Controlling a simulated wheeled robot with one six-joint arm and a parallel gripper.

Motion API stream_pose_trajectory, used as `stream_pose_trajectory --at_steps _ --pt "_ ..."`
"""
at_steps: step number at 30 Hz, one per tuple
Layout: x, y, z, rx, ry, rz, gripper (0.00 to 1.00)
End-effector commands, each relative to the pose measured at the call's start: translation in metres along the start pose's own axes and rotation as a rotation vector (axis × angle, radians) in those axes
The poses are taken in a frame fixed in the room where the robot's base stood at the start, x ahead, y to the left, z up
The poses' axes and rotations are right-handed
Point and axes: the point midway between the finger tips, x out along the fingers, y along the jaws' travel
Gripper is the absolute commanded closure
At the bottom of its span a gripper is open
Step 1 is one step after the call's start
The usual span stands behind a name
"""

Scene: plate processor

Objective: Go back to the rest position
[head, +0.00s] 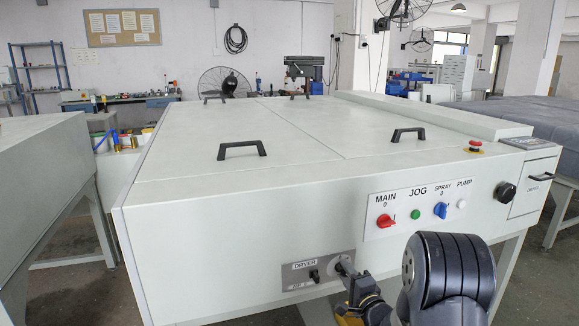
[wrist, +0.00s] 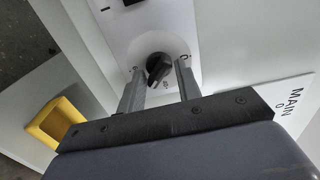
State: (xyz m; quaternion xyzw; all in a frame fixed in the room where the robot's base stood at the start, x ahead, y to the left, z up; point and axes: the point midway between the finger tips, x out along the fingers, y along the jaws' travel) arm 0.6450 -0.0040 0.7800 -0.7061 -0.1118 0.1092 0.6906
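The grey-white plate processor (head: 240,215) fills the middle of the head view. Its dryer panel (head: 300,272) is low on the front face, with a small black switch (head: 314,276). My gripper (head: 345,270) is at the right end of this panel and hides part of it. In the wrist view, a black rotary knob (wrist: 158,68) sits on a white round dial. My gripper (wrist: 159,82) is open, with one finger on each side of the knob. Gaps show between the fingers and the knob. Whether the fingertips touch the panel is unclear.
A control panel (head: 421,206) with red, green and blue controls is right of the dryer panel. A red emergency button (head: 475,144) and black handles (head: 242,150) are on top. A yellow part (wrist: 55,122) lies below the panel. Grey machines stand at both sides.

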Motion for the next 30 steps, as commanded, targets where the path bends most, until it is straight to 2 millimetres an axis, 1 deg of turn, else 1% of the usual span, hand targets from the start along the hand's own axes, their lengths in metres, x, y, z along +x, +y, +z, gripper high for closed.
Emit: stream_pose_trajectory --at_steps 30 --pt "0.0 -0.0022 0.0019 -0.877 -0.001 -0.001 0.67"
